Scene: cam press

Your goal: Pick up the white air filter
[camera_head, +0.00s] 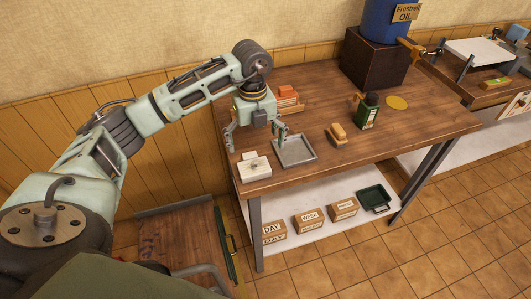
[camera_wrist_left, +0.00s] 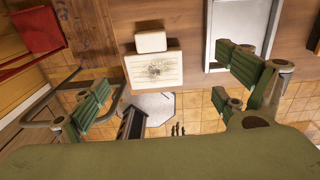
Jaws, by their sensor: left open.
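The white air filter (camera_head: 254,168) is a pale, flat block with a dark mark on top. It lies at the front left corner of the wooden table (camera_head: 430,125). In the left wrist view the filter (camera_wrist_left: 155,72) shows between the spread fingers, with a smaller pale block (camera_wrist_left: 150,42) against its edge. My left gripper (camera_head: 255,135) is open and empty above the table, apart from the filter; its fingers also show in the left wrist view (camera_wrist_left: 165,90). My right gripper is out of view.
A grey metal tray (camera_head: 294,151) lies just right of the filter. Orange blocks (camera_head: 288,97), a brush (camera_head: 337,135) and a green can (camera_head: 368,111) stand farther back and right. A blue oil drum (camera_head: 385,20) sits on a dark box. Labelled boxes (camera_head: 309,220) are on the shelf below.

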